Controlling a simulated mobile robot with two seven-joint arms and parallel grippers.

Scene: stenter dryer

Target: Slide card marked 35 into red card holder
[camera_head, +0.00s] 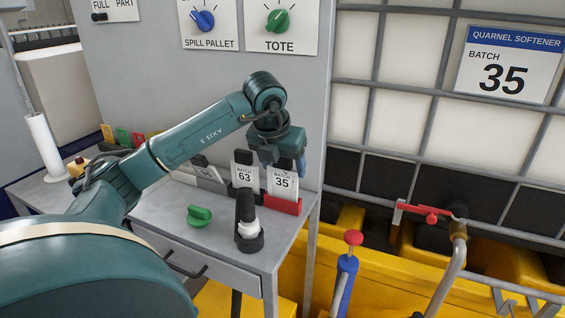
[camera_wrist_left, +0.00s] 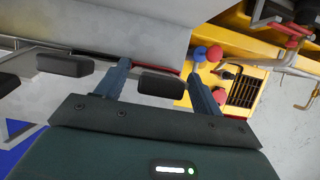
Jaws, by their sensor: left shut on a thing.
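The white card marked 35 (camera_head: 283,184) stands upright at the red card holder (camera_head: 283,207) on the grey bench. Its lower edge meets the holder's front; how deep it sits I cannot tell. My left gripper (camera_head: 284,160) is directly above the card, pointing down. In the left wrist view its two fingers (camera_wrist_left: 160,80) are on either side of a dark grip block (camera_wrist_left: 160,85), shut on the card's top grip. The gripper partly hides the card's top. My right gripper is not in view.
A black-and-white stamp-like object (camera_head: 248,225) and a green knob (camera_head: 200,216) sit in front. Grey panel behind.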

